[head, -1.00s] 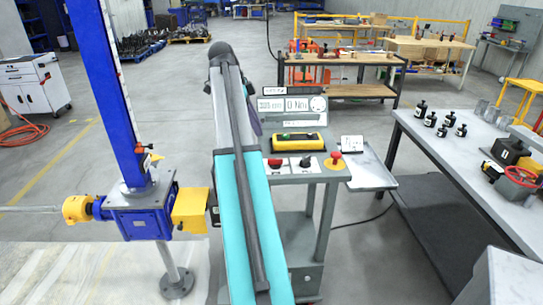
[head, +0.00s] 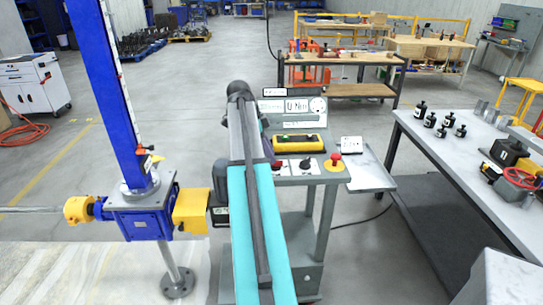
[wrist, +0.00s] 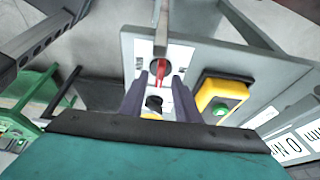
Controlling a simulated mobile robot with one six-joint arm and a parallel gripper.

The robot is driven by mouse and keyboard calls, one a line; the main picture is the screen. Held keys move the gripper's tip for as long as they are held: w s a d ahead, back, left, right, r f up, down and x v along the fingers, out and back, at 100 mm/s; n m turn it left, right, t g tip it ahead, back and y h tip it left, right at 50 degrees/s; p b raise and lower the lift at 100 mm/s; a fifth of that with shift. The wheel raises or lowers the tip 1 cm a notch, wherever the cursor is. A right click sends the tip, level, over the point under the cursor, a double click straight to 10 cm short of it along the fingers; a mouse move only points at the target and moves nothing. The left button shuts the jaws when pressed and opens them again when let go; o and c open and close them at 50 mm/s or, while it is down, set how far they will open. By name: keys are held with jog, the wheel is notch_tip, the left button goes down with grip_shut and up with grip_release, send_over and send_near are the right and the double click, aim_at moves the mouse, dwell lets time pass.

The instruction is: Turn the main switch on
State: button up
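The control panel (head: 320,176) is the front of a grey console. It carries a red switch (head: 276,164) on a white plate at its left, partly covered by my arm, a black knob (head: 306,163) in the middle and a red mushroom button (head: 335,158) on yellow at the right. In the wrist view, my gripper (wrist: 160,76) has its two dark fingers apart above the panel. The red switch (wrist: 160,70) shows between and just beyond the fingertips; I cannot tell whether they touch it. The black knob (wrist: 153,103) shows between the fingers. In the head view my arm hides most of the gripper.
A yellow box with a green button (wrist: 222,106) sits close beside the fingers. The console display (head: 297,106) stands behind it. A blue screw-jack column (head: 108,90) with a yellow-ended gearbox is left of my arm. A grey table (head: 470,155) with black parts is at right.

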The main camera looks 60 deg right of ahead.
jog(key=shift+x, duration=1.1)
grip_shut()
